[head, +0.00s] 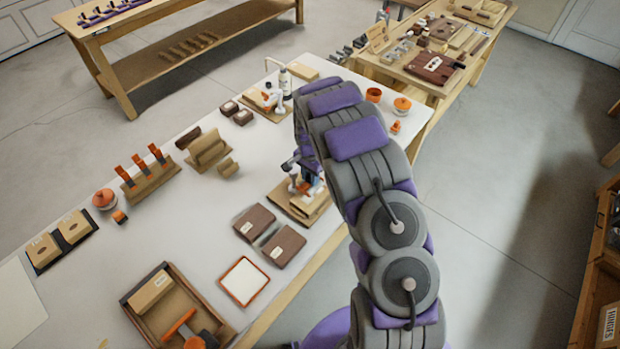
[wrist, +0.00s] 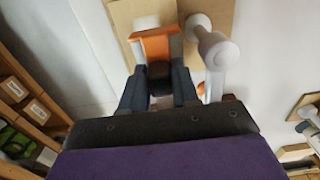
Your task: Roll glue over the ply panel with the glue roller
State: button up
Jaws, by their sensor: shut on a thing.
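In the wrist view my gripper (wrist: 158,78) is shut on the dark handle of the glue roller, whose orange frame (wrist: 154,44) and pale roller end show beyond the fingertips. The tan ply panel (wrist: 128,14) lies behind the roller. In the head view my gripper (head: 307,182) is over the ply panel (head: 318,212), near the table's right edge. The roller is small there and partly hidden by my arm, so I cannot tell whether it touches the panel. A square tray (head: 260,297) with an orange rim and pale inside lies nearer me.
Two dark brown blocks (head: 254,222) lie just left of the panel. A wooden box (head: 203,309) holding an orange-handled tool stands at the front. A white bottle (head: 285,82) stands at the back. A pale stemmed object (wrist: 212,60) is close right of the roller in the wrist view.

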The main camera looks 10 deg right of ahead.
jog(key=shift+r+p, duration=0.35)
jog(key=shift+r, duration=1.5)
